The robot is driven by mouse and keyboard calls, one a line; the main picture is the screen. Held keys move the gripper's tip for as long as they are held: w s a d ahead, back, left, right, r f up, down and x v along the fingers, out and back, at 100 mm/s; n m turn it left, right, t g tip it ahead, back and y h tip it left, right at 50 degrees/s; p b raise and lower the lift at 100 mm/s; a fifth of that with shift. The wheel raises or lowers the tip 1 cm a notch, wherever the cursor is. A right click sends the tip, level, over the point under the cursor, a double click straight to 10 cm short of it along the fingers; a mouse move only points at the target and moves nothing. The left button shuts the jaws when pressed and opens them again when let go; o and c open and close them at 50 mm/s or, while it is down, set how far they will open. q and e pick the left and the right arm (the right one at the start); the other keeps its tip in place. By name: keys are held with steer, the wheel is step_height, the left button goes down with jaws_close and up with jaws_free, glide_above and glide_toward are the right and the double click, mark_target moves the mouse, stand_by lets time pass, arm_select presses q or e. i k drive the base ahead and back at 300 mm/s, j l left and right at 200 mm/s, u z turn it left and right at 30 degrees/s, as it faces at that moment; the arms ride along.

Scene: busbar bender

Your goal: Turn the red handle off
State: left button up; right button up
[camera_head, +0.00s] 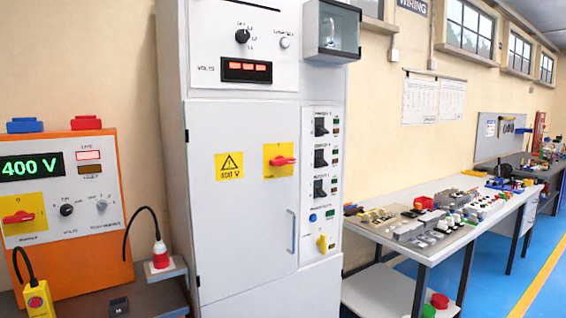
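A red rotary handle (281,161) sits on a yellow plate on the door of the tall grey cabinet (240,240). It lies roughly horizontal. A second red handle (18,217) sits on a yellow plate on the front of an orange-framed panel (125,220) at the left, also roughly horizontal. That panel's green display (32,165) reads 400 V. Neither of my grippers shows in the head view, and nothing touches either handle.
The cabinet door has a vertical grey pull (291,231) and a 400 V warning label (229,166). Black switches (320,157) line its right side. A workbench (430,250) with many components stands at the right. Blue floor (500,285) is open at the lower right.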

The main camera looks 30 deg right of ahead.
mark_target(279, 161)
steer(key=z, duration=0.5)
steer(key=i+l+z, duration=0.35)
steer(key=i+z, duration=0.35)
steer(key=i+l+z, duration=0.1)
steer(key=z, duration=0.25)
steer(key=i+z, duration=0.1)
steer(key=i, duration=0.75)
